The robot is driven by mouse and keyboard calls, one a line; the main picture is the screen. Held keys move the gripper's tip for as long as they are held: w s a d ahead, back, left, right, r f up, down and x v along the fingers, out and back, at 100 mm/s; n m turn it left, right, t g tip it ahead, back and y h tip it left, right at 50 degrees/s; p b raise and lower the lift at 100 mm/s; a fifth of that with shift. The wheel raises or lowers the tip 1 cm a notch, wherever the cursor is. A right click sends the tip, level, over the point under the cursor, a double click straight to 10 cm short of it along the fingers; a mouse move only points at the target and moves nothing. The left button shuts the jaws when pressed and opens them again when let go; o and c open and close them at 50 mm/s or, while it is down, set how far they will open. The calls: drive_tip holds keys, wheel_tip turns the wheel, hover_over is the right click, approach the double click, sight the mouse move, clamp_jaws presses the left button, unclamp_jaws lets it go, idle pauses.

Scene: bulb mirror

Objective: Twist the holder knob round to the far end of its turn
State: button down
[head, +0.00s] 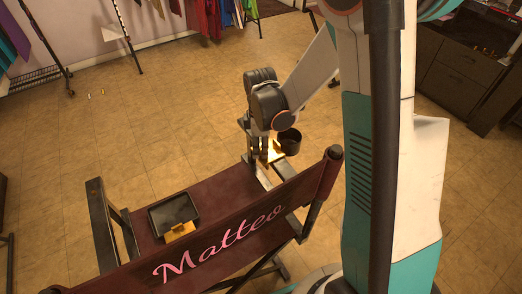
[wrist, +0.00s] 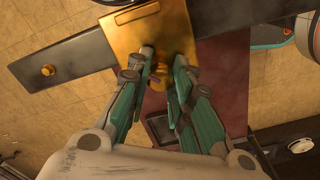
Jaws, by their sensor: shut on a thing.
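In the wrist view a brass holder (wrist: 150,25) with a bright plate is fixed on a dark bar (wrist: 85,55). Its brass knob (wrist: 162,72) sits between the fingertips of my gripper (wrist: 167,66), which is shut on it. The fingers partly hide the knob, so its turn angle is hard to read. In the head view my gripper (head: 264,152) points down at the holder (head: 273,152), which glows brightly at the chair's far arm. The knob cannot be made out there.
A director's chair with a dark red "Matteo" backrest (head: 225,243) stands below my arm. A black tray (head: 172,211) with a yellow piece (head: 180,231) lies on its seat. A black cup (head: 289,142) is right of my gripper. Tiled floor on the left is mostly clear.

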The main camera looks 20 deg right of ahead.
drive_tip(key=n, duration=0.5)
drive_tip(key=shift+n+b, duration=0.3)
drive_tip(key=shift+b, duration=0.1)
drive_tip(key=c, duration=1.5)
unclamp_jaws()
drive_tip(key=m, duration=0.5)
drive_tip(key=shift+b, duration=0.35)
drive_tip(key=m, duration=0.6)
drive_tip(key=shift+b, duration=0.35)
